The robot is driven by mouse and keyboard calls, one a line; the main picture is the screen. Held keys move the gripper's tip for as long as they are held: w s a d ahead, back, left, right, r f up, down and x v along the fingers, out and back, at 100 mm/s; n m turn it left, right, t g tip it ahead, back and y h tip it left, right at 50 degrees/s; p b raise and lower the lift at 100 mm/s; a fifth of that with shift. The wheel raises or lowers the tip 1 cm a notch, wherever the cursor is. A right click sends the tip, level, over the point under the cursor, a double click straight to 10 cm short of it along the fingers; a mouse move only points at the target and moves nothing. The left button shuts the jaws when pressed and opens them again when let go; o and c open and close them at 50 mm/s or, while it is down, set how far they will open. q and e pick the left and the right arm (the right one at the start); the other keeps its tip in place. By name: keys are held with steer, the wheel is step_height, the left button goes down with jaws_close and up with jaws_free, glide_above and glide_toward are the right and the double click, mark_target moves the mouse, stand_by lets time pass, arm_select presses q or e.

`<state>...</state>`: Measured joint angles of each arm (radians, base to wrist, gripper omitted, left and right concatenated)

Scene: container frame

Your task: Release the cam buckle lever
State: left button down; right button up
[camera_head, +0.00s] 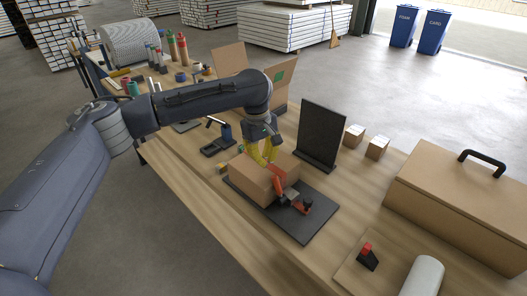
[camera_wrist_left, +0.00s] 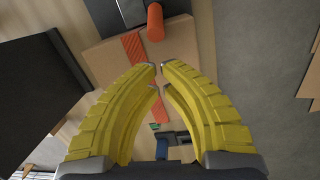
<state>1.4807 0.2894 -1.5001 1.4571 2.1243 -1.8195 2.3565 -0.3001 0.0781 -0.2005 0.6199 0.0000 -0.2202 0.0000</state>
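A brown cardboard box (camera_head: 262,182) lies on a black mat (camera_head: 307,232). An orange strap (camera_head: 279,184) runs over it; the strap also shows in the left wrist view (camera_wrist_left: 134,47). The cam buckle (camera_head: 294,195) sits at the box's near right edge, with an orange-red part beside it. In the wrist view an orange-red cylinder (camera_wrist_left: 155,22), apparently the lever's grip, lies beyond the fingertips. My left gripper (camera_head: 267,160) is above the box with its yellow fingers down. Its fingertips (camera_wrist_left: 158,67) are a narrow gap apart, with nothing between them. My right gripper is out of view.
A black upright panel (camera_head: 321,134) stands behind the mat. Two small boxes (camera_head: 376,147), a large brown case (camera_head: 460,205), a white roll (camera_head: 424,276) and a red-and-black clamp-like item (camera_head: 367,257) are to the right. An open carton (camera_head: 231,60) stands behind my left arm.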

mark_target(268, 174)
arm_select(q)
steer(key=shift+d+f, duration=0.15)
steer(key=shift+f, duration=1.05)
steer(key=shift+d+f, duration=0.15)
steer(key=shift+f, duration=1.05)
steer(key=shift+d, duration=0.1)
